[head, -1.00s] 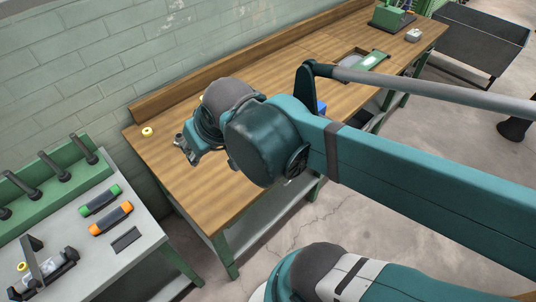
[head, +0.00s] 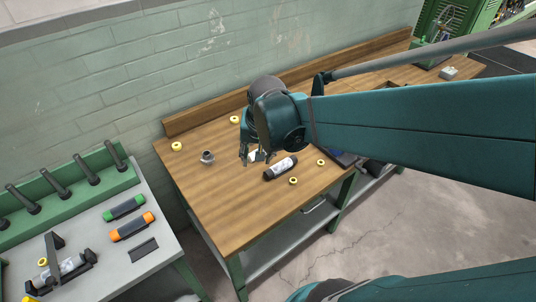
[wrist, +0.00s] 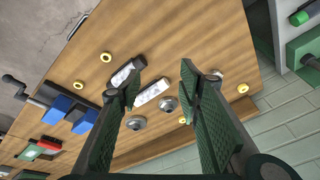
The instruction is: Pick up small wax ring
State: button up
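Several yellow ring-shaped pieces lie on the wooden bench; I cannot tell for sure which is the small wax ring. Two smaller-looking ones lie near the front edge, a left one (head: 293,180) and a right one (head: 321,162); they also show in the wrist view, one upper (wrist: 106,57) and one lower (wrist: 79,85). Another ring (head: 176,146) lies at the bench's left end, and one (head: 234,119) lies near the back board. My gripper (wrist: 162,78) is open and empty, pointing down above the middle of the bench, apart from all the rings.
A dark labelled cylinder (head: 281,168) lies beside my gripper; a second white-labelled piece (wrist: 150,93) shows between the fingers. Grey round metal parts (wrist: 168,104) lie nearby. A grey side bench with a green rack (head: 62,196) stands left.

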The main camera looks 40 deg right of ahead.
jog(key=d+f+m+g, duration=0.2)
jog(key=d+f+m, duration=0.3)
jog(key=d, duration=0.4)
jog(key=m+g+y, duration=0.1)
jog(key=m, duration=0.2)
send_near(294, 177)
jog(key=shift+s+a+f, duration=0.25)
jog(key=shift+s+a, duration=0.15)
jog(key=shift+a, duration=0.2)
jog(key=shift+f, duration=0.1)
jog(key=shift+f, duration=1.2)
jog(key=shift+f, duration=0.1)
jog(key=shift+w+f, duration=0.15)
jog(key=shift+f, duration=2.35)
